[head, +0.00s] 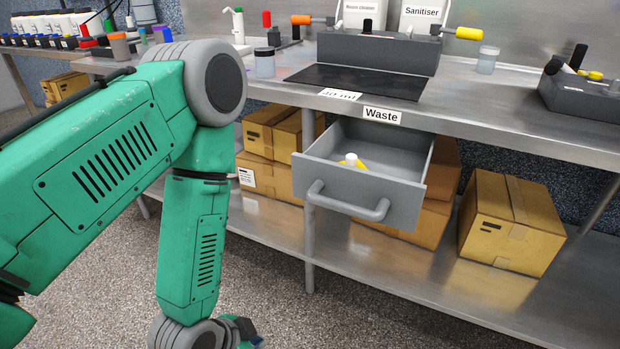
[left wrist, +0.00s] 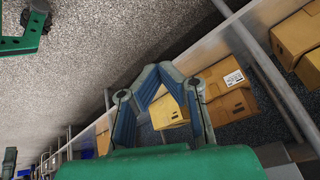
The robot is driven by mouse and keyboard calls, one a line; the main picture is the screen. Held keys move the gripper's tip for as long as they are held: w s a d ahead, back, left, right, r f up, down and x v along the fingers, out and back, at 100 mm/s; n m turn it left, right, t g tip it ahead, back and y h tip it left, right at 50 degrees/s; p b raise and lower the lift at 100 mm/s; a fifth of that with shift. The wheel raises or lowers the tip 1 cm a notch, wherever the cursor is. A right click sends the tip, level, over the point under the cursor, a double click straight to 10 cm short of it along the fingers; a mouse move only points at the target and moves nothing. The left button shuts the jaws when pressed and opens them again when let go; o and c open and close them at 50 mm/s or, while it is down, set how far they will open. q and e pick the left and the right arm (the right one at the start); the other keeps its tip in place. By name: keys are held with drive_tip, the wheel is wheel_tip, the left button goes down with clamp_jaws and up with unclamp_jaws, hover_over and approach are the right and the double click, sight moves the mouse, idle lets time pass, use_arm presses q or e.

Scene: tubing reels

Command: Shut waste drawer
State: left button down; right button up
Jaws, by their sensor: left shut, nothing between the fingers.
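The grey waste drawer (head: 385,197) hangs under the bench in the head view and is pulled well out. Its bar handle (head: 345,205) is on the front, and the "Waste" label (head: 381,116) is on the bench edge above. A yellow item with a white cap (head: 352,161) lies inside. My left gripper (head: 248,338) is at the bottom of the head view, partly cut off, below and left of the drawer and apart from it. In the left wrist view the fingers (left wrist: 157,70) meet at the tips with nothing held.
Cardboard boxes (head: 513,222) stand on the lower shelf (head: 420,268) below and beside the drawer. A bench leg (head: 309,250) stands below the drawer's left side. The steel bench top (head: 500,115) carries bottles and a grey caddy (head: 380,52). Open floor lies in front.

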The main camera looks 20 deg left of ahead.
use_arm(q)
drive_tip(key=w+r+m+t, duration=0.3)
drive_tip(key=w, duration=0.2)
drive_tip(key=m+t+y, duration=0.1)
drive_tip(key=m+t, duration=0.7)
drive_tip(key=t, duration=0.1)
approach(304, 183)
drive_tip(key=w+b, duration=0.1)
drive_tip(key=w, duration=0.4)
drive_tip(key=w+b, duration=0.2)
drive_tip(key=w, duration=0.4)
drive_tip(key=shift+w+d+f, duration=0.15)
drive_tip(key=shift+w+f, duration=0.05)
drive_tip(key=shift+f, duration=0.05)
drive_tip(key=shift+w+d+r+b, duration=0.1)
drive_tip(key=shift+w+d+b, duration=0.15)
drive_tip(key=shift+w, duration=0.35)
drive_tip(key=shift+a, duration=0.3)
drive_tip(key=shift+w, duration=0.15)
